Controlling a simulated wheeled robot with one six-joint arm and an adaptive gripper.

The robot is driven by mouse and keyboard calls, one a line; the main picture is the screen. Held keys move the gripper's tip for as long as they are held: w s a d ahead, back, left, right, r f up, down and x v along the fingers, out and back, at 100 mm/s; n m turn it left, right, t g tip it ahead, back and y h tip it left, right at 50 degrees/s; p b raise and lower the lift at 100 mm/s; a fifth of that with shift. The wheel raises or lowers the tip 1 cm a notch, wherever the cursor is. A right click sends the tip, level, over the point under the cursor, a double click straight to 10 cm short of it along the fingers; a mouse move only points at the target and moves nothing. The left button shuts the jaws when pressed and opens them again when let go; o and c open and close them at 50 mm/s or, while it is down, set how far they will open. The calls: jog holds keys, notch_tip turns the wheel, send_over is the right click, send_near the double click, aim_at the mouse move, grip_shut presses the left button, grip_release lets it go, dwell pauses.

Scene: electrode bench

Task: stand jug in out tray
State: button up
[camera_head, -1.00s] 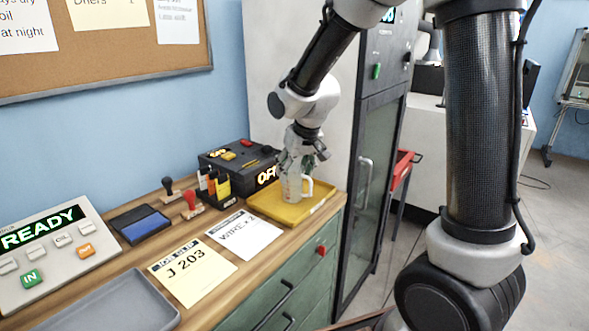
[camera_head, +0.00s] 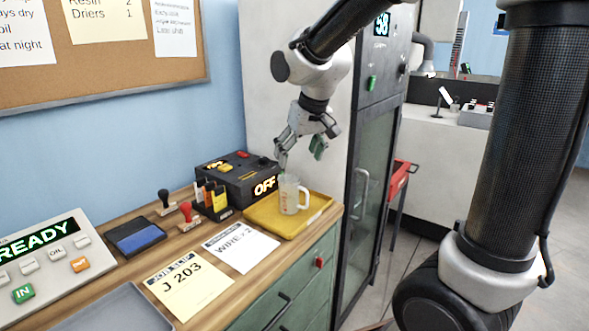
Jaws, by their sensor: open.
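The jug (camera_head: 289,195) is a clear, pale vessel with a white handle on its right side. It stands upright in the yellow tray (camera_head: 262,222) at the right end of the bench. My gripper (camera_head: 301,156) is above the jug, open and empty, with its fingers spread and apart from the jug. No part of the jug is hidden by the gripper.
A black box with a lit OFF sign (camera_head: 240,178) stands behind the tray. A rack of coloured markers (camera_head: 213,198), stamps (camera_head: 187,214), an ink pad (camera_head: 135,236) and paper slips (camera_head: 188,284) lie to the left. A tall grey cabinet (camera_head: 300,80) stands close behind on the right.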

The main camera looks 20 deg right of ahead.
jog(key=s+d, duration=0.4)
jog(key=s, duration=0.4)
jog(key=s+d+r+m, duration=0.1)
jog(key=s+d, duration=0.4)
jog(key=s, duration=0.2)
jog(key=s+d+r+m+h, duration=0.1)
jog(key=s+d, duration=0.4)
jog(key=s, duration=0.3)
jog(key=shift+s, duration=0.35)
